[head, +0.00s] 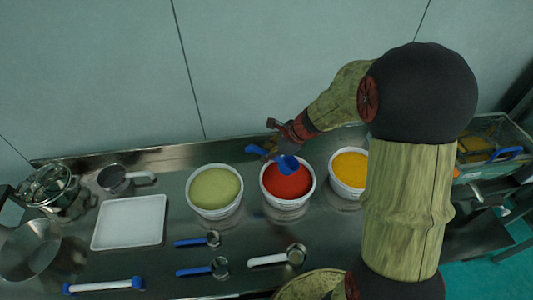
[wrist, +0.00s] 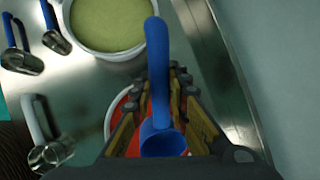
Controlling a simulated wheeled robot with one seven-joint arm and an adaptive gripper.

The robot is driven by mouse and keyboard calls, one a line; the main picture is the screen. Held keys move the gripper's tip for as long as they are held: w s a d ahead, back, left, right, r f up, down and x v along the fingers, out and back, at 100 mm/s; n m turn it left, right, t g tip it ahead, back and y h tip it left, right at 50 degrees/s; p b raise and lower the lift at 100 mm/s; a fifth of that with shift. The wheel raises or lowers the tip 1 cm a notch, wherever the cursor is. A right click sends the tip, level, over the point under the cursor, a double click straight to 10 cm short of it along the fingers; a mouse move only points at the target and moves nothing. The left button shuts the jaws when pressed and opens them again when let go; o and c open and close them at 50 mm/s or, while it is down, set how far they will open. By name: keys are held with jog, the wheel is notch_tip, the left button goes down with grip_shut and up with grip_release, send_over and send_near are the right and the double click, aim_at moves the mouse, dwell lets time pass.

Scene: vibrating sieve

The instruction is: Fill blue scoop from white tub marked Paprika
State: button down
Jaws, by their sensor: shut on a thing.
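A white tub of red powder (head: 289,203) stands in the middle of the steel table; no label is readable. It also shows in the wrist view (wrist: 108,122), mostly hidden behind my gripper. The blue scoop (head: 288,165) is above the back of this tub, its handle sticking out to the left in the head view. My gripper (wrist: 160,88) is shut on the handle of the blue scoop (wrist: 157,50). The scoop's bowl looks blue inside; I cannot tell whether it touches the powder.
A tub of green powder (head: 214,208) stands left of the red one, and a tub of yellow powder (head: 350,188) right. Several scoops, including a blue-handled one (head: 196,240), lie in front. A white tray (head: 107,222) and a metal bowl (head: 30,247) are at left.

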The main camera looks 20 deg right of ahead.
jog(key=s+d+f+b, duration=0.1)
jog(key=d+f+b, duration=0.2)
jog(key=f+b, duration=0.7)
jog(key=shift+s+d+f, duration=0.25)
jog(key=shift+s+f, duration=0.05)
jog(key=shift+f, duration=0.35)
dwell(0.4)
jog(key=shift+r, duration=0.1)
dwell(0.7)
